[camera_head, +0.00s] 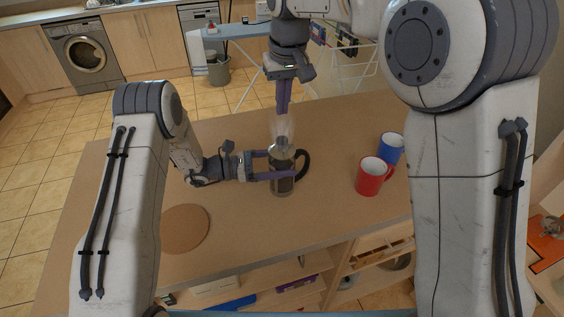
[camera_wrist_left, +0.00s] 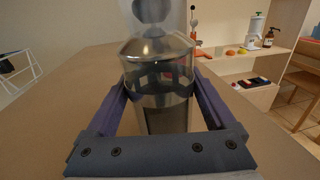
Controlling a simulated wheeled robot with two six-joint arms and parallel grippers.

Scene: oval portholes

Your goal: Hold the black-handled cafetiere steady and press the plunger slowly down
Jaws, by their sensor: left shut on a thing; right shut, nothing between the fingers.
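The cafetiere (camera_head: 282,185) stands upright on the table, with its black handle (camera_head: 304,165) pointing right in the head view. My left gripper (camera_head: 288,165) is shut around its body from the left. In the left wrist view, the glass and metal body (camera_wrist_left: 165,100) sits between both fingers, under a domed lid (camera_wrist_left: 157,45). A grey rounded knob (camera_wrist_left: 152,10) shows above the lid, cut by the top edge. A pale haze is around the knob. My right gripper (camera_head: 283,108) is shut and empty, pointing down above the cafetiere, apart from it.
A red mug (camera_head: 371,178) and a blue mug (camera_head: 391,148) stand to the right of the cafetiere. A round cork mat (camera_head: 184,230) lies at the front left. Shelves with several items are below the table's front edge. The tabletop left of the cafetiere is mostly clear.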

